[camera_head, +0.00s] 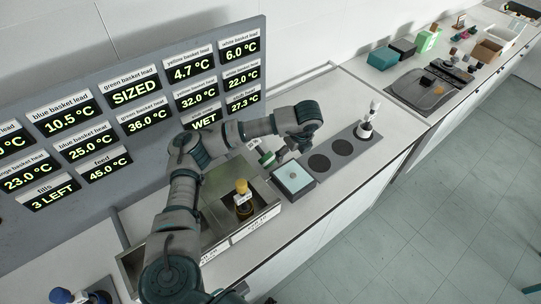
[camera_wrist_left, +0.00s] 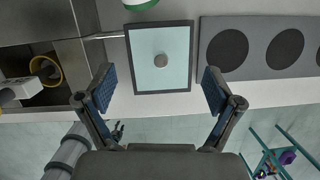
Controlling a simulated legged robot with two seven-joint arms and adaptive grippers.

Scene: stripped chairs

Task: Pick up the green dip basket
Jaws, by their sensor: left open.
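A green and white piece (camera_head: 267,157), probably the green dip basket, shows beside my left gripper in the head view, partly covered by the arm. In the left wrist view, a green rounded edge (camera_wrist_left: 140,3) is cut off by the top border. My left gripper (camera_head: 287,150) is over the counter near the square pale-blue tray. In the left wrist view the gripper (camera_wrist_left: 158,88) has its fingers spread and empty, with the tray (camera_wrist_left: 160,82) beyond them. A small dark shape low in the wrist view may be my right gripper; its jaws are unclear.
A steel basin (camera_head: 270,212) holds a yellow-topped basket (camera_head: 241,186). A grey strip with dark discs (camera_head: 343,147) and a white bottle-like item (camera_head: 366,126) lies to the right. A display panel (camera_head: 135,92) stands behind. Another counter with boxes (camera_head: 428,40) is farther right.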

